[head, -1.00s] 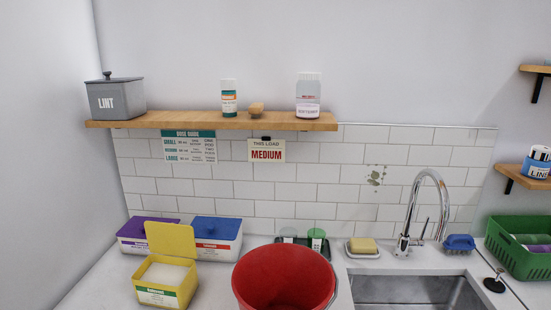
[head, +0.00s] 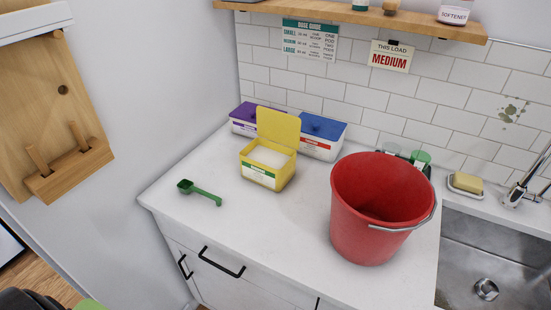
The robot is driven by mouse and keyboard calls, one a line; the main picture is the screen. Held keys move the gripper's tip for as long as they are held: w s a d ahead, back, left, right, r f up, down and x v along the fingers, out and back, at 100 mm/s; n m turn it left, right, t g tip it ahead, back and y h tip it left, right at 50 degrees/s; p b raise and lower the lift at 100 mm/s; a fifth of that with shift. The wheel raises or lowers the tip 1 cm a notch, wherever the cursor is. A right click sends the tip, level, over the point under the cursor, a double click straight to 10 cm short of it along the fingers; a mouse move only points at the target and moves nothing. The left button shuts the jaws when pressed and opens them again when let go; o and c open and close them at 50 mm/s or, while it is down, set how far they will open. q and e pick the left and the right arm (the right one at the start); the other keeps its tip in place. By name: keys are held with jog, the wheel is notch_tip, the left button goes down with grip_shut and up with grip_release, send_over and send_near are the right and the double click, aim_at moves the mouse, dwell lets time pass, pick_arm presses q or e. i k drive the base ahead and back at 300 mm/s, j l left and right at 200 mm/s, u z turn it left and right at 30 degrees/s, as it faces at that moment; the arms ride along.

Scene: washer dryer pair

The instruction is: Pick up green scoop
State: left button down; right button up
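The green scoop (head: 200,192) lies on the white countertop (head: 225,235) in the head view, left of centre and near the counter's front left part. Its bowl is at the left end and its handle points right. Nothing touches it. Neither gripper can be made out in the head view. A dark shape at the bottom left corner is cut off by the frame edge.
An open yellow box (head: 267,165) with white powder stands behind the scoop, with purple (head: 244,118) and blue (head: 322,137) lidded boxes behind it. A red bucket (head: 375,215) stands right, beside the sink (head: 490,265). A wooden rack (head: 60,120) hangs left. Counter around the scoop is clear.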

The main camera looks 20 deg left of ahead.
aim_at(185, 186)
jog(key=u, duration=1.4)
jog(key=j+z, duration=0.1)
jog(key=j, duration=0.1)
